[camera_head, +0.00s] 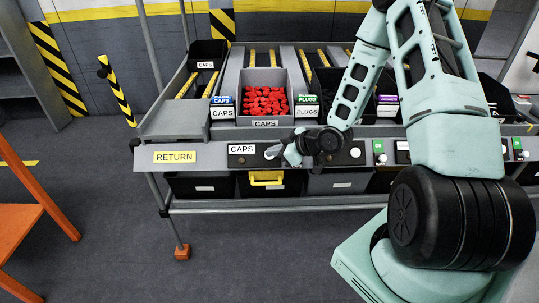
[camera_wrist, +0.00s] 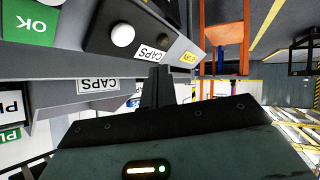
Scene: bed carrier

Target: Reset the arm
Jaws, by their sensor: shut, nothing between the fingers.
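My gripper (camera_head: 283,152) shows in the head view in front of the rack's front ledge, just right of the white CAPS label (camera_head: 242,149). It is shut with nothing between its fingers. In the wrist view the shut fingers (camera_wrist: 158,85) stick up from the dark gripper body. My arm comes in from the right, with its bent elbow high over the rack. A grey bin of red caps (camera_head: 265,100) sits on the rack behind my gripper, apart from it.
The grey rack has a RETURN ledge (camera_head: 175,157) at left and several buttons along its front. Dark bins and a yellow-handled bin (camera_head: 266,182) sit below. An orange frame (camera_head: 35,215) stands at left. The floor (camera_head: 120,200) between it and the rack is clear.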

